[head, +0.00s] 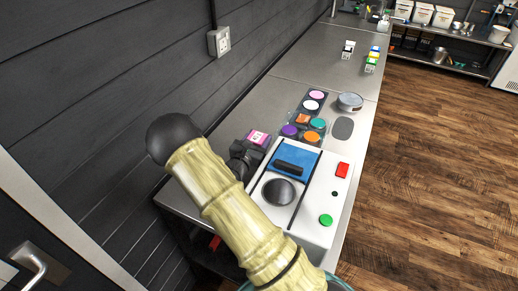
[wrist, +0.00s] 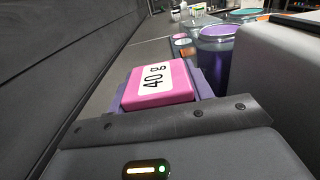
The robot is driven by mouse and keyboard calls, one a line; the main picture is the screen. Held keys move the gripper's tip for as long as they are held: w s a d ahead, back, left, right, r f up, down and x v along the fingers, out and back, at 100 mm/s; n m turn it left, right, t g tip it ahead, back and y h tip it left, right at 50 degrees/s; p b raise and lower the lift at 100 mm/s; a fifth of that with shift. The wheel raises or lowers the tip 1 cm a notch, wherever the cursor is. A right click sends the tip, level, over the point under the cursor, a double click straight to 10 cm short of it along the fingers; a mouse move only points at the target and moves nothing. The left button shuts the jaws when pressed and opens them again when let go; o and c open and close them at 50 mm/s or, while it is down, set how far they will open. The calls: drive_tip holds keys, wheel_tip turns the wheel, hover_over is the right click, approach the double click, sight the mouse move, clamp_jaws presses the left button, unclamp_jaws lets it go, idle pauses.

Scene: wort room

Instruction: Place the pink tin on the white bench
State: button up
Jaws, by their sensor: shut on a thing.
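The pink tin (wrist: 157,84), box-shaped with a white "40 g" label, is close in front of my gripper (wrist: 165,98) in the wrist view. In the head view the pink tin (head: 258,137) is at the end of my gripper (head: 246,152), left of a white unit. My gripper is shut on the tin; its fingers are mostly hidden. I cannot tell whether the tin touches the steel top below. The white unit (head: 318,205) has a blue panel, a dark round plate, and red and green buttons. I cannot tell whether it is the white bench.
Colored round pots (head: 318,124) stand in dark holders just beyond the white unit. A grey metal tin (head: 350,102) is right of them. The steel counter (head: 320,55) has clear room farther back. A dark plank wall (head: 110,100) runs along the left.

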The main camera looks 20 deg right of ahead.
drive_tip(key=shift+d+f, duration=0.1)
drive_tip(key=shift+f, duration=0.55)
drive_tip(key=shift+f, duration=0.3)
wheel_tip(320, 180, down, 3)
drive_tip(key=shift+f, duration=0.1)
drive_tip(key=shift+s+f, duration=0.1)
drive_tip(key=shift+f, duration=0.05)
drive_tip(key=shift+f, duration=0.15)
drive_tip(key=o, duration=0.8)
drive_tip(key=shift+c, duration=0.2)
drive_tip(key=v, duration=0.4)
drive_tip(key=b+v, duration=0.1)
drive_tip(key=v, duration=0.3)
drive_tip(key=b+v, duration=0.1)
drive_tip(key=v, duration=0.3)
drive_tip(key=shift+r, duration=0.25)
